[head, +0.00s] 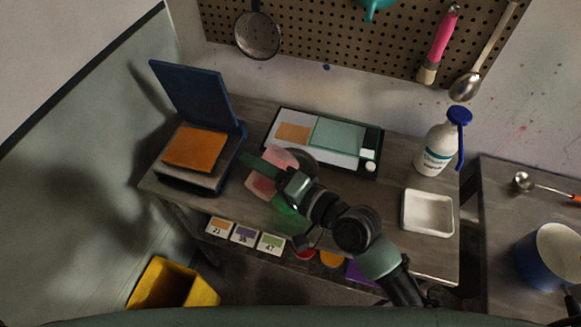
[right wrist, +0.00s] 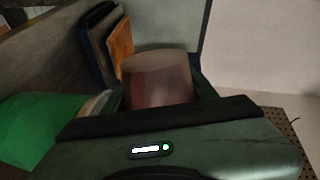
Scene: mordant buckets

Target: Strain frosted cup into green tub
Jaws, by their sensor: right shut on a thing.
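The frosted cup (head: 264,184) is pinkish and translucent. My right gripper (head: 275,172) is shut on it and holds it over the front of the bench; the head view does not clearly show its tilt. In the right wrist view the cup (right wrist: 158,80) stands out between the fingers, its contents looking dull reddish. The green tub (head: 284,214) shows just below the cup and gripper, partly hidden by my right arm. In the right wrist view a large green surface (right wrist: 35,130), seemingly the tub, lies left of the cup. My left gripper is out of view.
A mesh strainer (head: 258,36) hangs on the pegboard. An open blue press (head: 192,96) with an orange cloth (head: 195,148) stands left. A swatch board (head: 325,140), white tray (head: 428,210) and blue-capped bottle (head: 437,148) are on the bench. A yellow bin (head: 172,286) is below.

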